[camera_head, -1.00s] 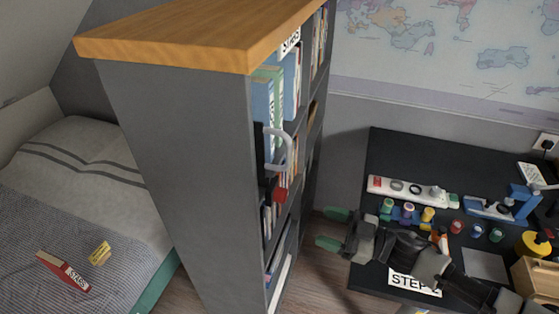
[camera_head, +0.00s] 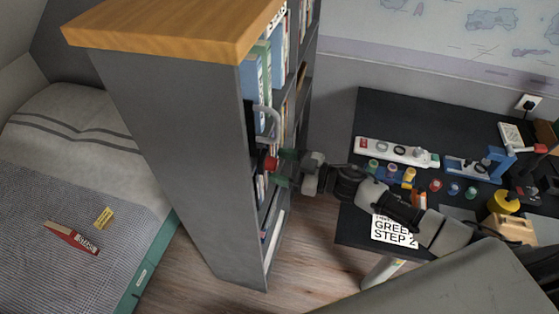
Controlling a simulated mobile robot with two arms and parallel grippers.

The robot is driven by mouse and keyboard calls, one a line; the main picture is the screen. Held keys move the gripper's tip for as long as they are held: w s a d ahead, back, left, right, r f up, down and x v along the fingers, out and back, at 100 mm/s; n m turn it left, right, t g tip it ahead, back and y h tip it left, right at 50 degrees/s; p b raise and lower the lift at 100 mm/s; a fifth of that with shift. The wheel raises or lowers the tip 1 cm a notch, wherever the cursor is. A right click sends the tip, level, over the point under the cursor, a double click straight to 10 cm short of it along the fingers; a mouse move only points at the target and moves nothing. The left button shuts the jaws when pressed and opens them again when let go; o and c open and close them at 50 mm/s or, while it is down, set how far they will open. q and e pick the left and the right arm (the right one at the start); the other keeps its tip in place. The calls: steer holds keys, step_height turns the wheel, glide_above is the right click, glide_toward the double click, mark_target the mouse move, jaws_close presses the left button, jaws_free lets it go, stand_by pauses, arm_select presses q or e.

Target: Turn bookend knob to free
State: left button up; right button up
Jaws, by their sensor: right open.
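A red knob (camera_head: 270,164) sits at the shelf edge of the grey bookcase (camera_head: 175,150), below a pale curved bookend handle (camera_head: 268,120). My right gripper (camera_head: 281,167) is open with its green fingertips at the red knob, reaching in from the right. One finger is above and one below; whether they touch the knob is hard to tell. Blue and green books (camera_head: 255,75) stand on the shelf above. My left gripper is not in view.
A dark desk (camera_head: 390,115) on the right holds a white strip (camera_head: 398,152), several coloured spools, a blue stand and a sign (camera_head: 394,232). A bed (camera_head: 75,170) with a red book (camera_head: 71,238) lies left. Wooden floor (camera_head: 310,262) shows between bookcase and desk.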

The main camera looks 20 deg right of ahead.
steer(key=shift+w+a, duration=0.2)
steer(key=shift+a, duration=0.1)
steer(key=c, duration=0.9)
